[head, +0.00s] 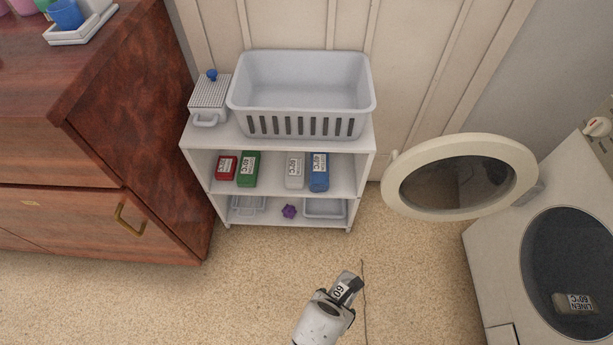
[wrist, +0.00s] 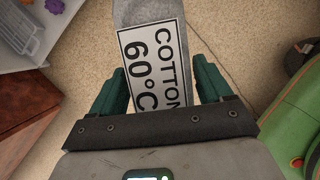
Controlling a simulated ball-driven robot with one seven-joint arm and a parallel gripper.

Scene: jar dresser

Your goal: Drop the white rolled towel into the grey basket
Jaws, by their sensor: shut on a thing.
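My gripper (head: 347,284) is shut on a pale greyish rolled towel (wrist: 150,14) with a white label reading COTTON 60°C. It is held low over the carpet, in front of the shelf unit. The towel also shows in the head view (head: 343,283), small and partly hidden by the gripper. In the wrist view the green fingers (wrist: 161,90) are on either side of it. The grey basket (head: 305,122) stands on the shelf unit's top, slotted in front, its visible inside empty. Another whitish labelled bundle (head: 295,171) lies on the middle shelf.
The white shelf unit (head: 365,137) also holds red (head: 226,167), green (head: 248,169) and blue (head: 318,172) bundles. A lidded box (head: 210,97) stands beside the basket. The washer's round door (head: 397,191) hangs open at right. A wooden dresser (head: 165,150) is left.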

